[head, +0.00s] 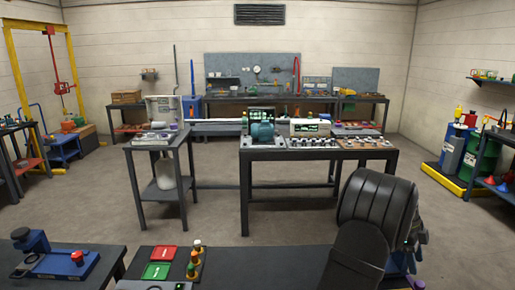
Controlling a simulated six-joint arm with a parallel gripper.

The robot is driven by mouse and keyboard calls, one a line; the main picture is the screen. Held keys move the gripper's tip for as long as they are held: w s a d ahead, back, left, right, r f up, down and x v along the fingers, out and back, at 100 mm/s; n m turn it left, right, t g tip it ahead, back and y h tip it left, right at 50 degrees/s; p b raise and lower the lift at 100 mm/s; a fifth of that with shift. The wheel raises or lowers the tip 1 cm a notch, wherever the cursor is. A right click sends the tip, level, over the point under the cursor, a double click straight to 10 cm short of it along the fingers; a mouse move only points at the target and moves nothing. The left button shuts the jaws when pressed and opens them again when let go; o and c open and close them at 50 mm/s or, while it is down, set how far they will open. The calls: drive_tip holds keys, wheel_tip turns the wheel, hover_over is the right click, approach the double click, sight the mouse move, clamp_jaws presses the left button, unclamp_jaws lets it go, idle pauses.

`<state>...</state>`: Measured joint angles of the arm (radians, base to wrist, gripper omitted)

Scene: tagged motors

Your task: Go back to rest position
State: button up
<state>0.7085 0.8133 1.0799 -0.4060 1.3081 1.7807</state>
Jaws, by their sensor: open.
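My arm shows as a large black ribbed link at the lower right of the head view, in front of the right part of the near bench. Its far end points away behind the link, and my gripper cannot be made out. A teal motor (262,134) sits on the dark middle table (290,157), well beyond my arm. No motor is seen in contact with my arm.
A smaller table (165,190) stands left of the middle table. Bare floor (215,215) lies between.

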sight(420, 284)
drive_tip(key=x, duration=0.6)
drive_tip(key=shift+s+d+f, duration=0.15)
drive_tip(key=shift+d+f, duration=0.05)
drive_tip(key=shift+f, duration=0.15)
drive_tip(key=shift+r, duration=0.1)
